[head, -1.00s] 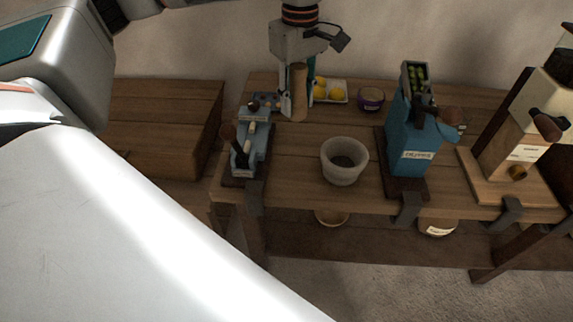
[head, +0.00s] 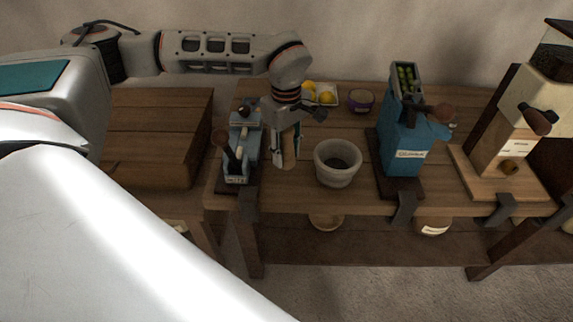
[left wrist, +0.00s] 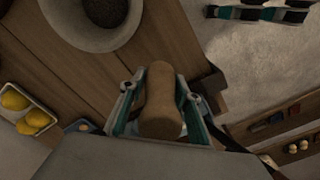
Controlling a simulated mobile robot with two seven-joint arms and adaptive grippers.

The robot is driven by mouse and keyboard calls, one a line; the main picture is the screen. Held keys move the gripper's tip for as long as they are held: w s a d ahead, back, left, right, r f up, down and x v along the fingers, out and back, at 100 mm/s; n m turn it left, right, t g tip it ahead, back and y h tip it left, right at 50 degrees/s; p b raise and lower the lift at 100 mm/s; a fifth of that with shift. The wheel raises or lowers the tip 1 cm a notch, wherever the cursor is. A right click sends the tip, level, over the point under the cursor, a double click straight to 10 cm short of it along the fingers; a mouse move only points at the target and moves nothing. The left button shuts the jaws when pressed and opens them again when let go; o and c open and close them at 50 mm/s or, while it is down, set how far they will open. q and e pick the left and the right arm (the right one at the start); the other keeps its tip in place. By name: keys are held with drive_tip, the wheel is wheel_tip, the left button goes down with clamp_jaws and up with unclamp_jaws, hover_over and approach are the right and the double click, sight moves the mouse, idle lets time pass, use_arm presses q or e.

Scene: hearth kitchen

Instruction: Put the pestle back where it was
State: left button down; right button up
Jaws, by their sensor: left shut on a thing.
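My left gripper (head: 286,150) is shut on the wooden pestle (head: 289,160), between the blue press and the mortar. In the left wrist view the pestle (left wrist: 160,95) sits between the two fingers. I cannot tell whether its lower end touches the table. The pale stone mortar (head: 337,171) stands upright just right of the gripper, and its wide rim also shows in the left wrist view (left wrist: 58,32). The mortar is apart from the pestle. My right gripper is not in view.
A blue press (head: 237,164) stands close left of the gripper. A tall blue machine (head: 402,150) and a wooden grinder (head: 497,150) stand to the right. A dish of lemons (head: 326,98) and a purple bowl (head: 361,100) are behind. Brackets line the front edge.

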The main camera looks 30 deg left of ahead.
sight(286, 131)
use_arm(q)
drive_tip(key=shift+f, duration=2.4)
drive_tip(key=shift+f, duration=0.15)
drive_tip(key=c, duration=1.5)
unclamp_jaws()
drive_tip(key=shift+o, duration=0.2)
wheel_tip(286, 131, up, 12)
drive_tip(key=shift+r, duration=0.2)
drive_tip(key=shift+s+f, duration=0.1)
